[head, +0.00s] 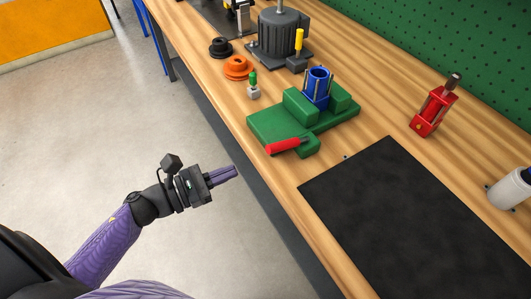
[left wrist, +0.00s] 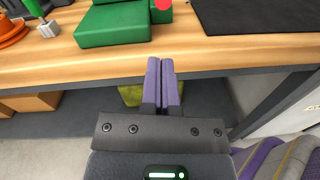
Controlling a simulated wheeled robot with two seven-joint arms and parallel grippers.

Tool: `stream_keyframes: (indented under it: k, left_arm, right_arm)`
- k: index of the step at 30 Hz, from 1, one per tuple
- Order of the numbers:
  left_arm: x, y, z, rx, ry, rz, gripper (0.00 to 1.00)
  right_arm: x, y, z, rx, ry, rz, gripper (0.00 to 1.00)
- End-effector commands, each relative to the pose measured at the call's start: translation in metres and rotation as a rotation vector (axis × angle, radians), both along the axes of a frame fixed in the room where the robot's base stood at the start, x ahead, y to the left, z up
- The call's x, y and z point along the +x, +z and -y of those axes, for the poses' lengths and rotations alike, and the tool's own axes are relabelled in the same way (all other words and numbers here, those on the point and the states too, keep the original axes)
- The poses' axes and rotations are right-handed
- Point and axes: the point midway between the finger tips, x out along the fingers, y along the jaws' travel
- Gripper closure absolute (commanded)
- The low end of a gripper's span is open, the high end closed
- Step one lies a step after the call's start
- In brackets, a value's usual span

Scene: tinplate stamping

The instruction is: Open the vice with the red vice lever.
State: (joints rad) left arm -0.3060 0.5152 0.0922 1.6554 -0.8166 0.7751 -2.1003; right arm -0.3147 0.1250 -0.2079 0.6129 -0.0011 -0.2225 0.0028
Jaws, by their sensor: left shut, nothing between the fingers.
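A green vice (head: 267,124) stands on the wooden workbench, with a blue cylindrical part (head: 317,86) at its jaws. The red vice lever (head: 284,146) sticks out at the vice's front, toward the bench edge. In the left wrist view the green vice (left wrist: 112,27) is at the top and the red lever (left wrist: 163,4) is cut off by the top edge. My left gripper (head: 235,171) is shut and empty, off the front edge of the bench and apart from the lever. It also shows in the left wrist view (left wrist: 161,62). My right gripper is not in view.
A black mat (head: 400,220) lies right of the vice. A red tool (head: 434,108), a white bottle (head: 508,188), an orange disc (head: 237,67), a black disc (head: 220,46), a green-topped piece (head: 253,86) and a grey machine (head: 284,35) stand around. Open floor lies left of the bench.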

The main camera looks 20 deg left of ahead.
Motion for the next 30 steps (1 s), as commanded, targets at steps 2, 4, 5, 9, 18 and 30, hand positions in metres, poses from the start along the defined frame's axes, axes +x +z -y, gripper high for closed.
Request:
stream_keyframes:
  k: [2, 4, 5, 9, 18, 30]
  left_arm:
    - [0.004, 0.0, 0.004, -0.003, 0.0, 0.0, 1.0]
    - [0.013, 0.0, 0.011, -0.003, 0.001, 0.0, 1.0]
    - [0.017, 0.0, 0.014, -0.003, 0.0, 0.002, 1.0]
    - [0.04, -0.001, 0.034, -0.004, 0.0, 0.001, 1.0]
    - [0.072, -0.003, 0.062, -0.004, 0.002, -0.003, 1.0]
    - [0.075, -0.003, 0.064, -0.003, 0.002, -0.004, 1.0]
  right_arm:
    - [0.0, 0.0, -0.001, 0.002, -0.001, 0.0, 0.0]
    - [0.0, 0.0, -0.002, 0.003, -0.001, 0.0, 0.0]
    - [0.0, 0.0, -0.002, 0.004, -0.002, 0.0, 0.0]
    - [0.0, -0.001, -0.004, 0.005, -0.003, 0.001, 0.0]
    - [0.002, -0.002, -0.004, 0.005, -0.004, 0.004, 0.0]
    - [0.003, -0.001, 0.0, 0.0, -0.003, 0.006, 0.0]
